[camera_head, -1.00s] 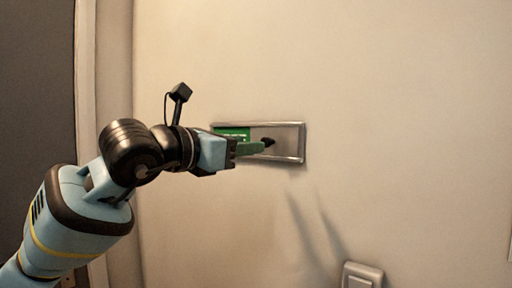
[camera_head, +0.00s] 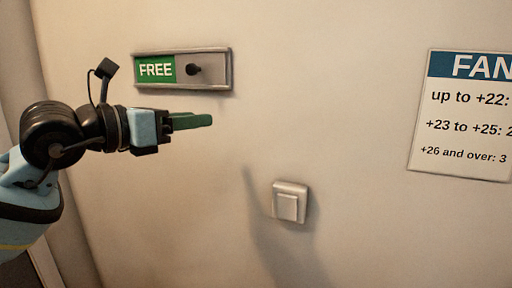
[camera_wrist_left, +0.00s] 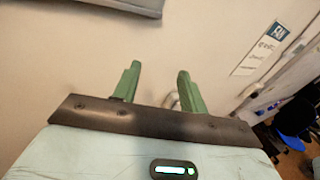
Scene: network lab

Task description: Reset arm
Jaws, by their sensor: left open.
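My left gripper (camera_head: 192,121) is in front of the wall, just below the sliding sign and apart from it. In the left wrist view its two green fingers (camera_wrist_left: 157,84) are spread with nothing between them. The sign is a metal-framed plate (camera_head: 205,82) with a green panel reading "FREE" (camera_head: 155,70) on its left and a black knob (camera_head: 193,70) right of the panel. Part of the sign's frame shows at the top left of the left wrist view (camera_wrist_left: 145,6). My right gripper is in no view.
A light switch (camera_head: 289,204) is on the wall, lower right of the gripper. A fan notice (camera_head: 460,120) hangs at the right, partly cut off; it also shows in the left wrist view (camera_wrist_left: 259,52). A blue chair (camera_wrist_left: 290,120) stands far right. The wall between is bare.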

